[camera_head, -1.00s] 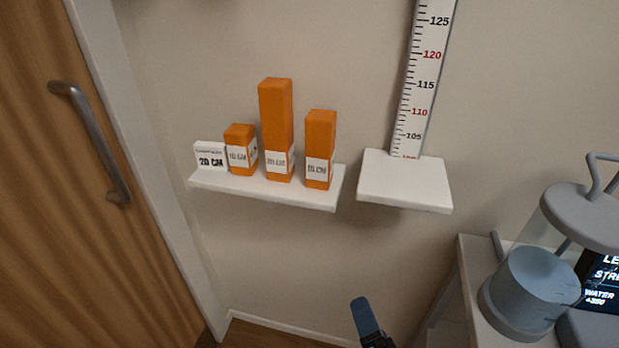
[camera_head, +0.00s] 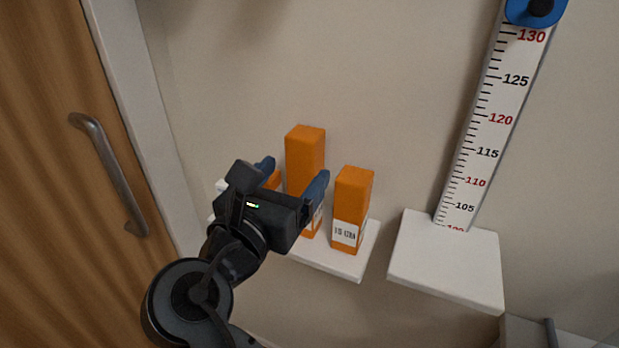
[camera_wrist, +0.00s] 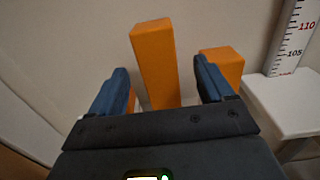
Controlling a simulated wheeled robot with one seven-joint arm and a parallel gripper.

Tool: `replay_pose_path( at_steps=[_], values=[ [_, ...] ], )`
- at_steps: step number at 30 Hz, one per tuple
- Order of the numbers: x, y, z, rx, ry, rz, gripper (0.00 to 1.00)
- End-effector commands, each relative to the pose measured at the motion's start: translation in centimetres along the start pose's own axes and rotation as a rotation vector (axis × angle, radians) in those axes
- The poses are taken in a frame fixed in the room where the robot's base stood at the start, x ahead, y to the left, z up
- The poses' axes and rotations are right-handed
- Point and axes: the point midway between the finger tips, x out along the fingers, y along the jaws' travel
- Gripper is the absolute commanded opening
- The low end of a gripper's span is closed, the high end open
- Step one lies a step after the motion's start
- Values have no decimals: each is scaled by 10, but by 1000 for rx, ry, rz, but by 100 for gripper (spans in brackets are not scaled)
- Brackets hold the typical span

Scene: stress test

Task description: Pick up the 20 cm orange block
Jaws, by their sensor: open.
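The tallest orange block (camera_head: 305,155), the middle of three, stands upright on a white shelf; its label is mostly hidden now but looked like 20 CM earlier. In the wrist view the tall block (camera_wrist: 155,62) rises between and beyond the fingers. My gripper (camera_head: 293,170) is open in front of the blocks, with a blue finger to each side of the tall block in the picture. I cannot tell whether the fingers reach around it. The 15 cm block (camera_head: 352,205) stands to the right. The short orange block (camera_head: 272,181) is mostly hidden behind my gripper.
The white shelf (camera_head: 345,265) holds the blocks. A second, empty white shelf (camera_head: 445,262) is to the right, below a wall ruler (camera_head: 492,125) with a blue piece (camera_head: 536,10) on it. A wooden door with a metal handle (camera_head: 110,175) is at the left.

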Motion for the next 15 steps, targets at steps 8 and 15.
replay_pose_path(
  at_steps=[8, 15],
  values=[
    [28, -1, -2, 2, 2, -1, 81],
    [61, 3, -6, 2, 3, -1, 81]
  ],
)
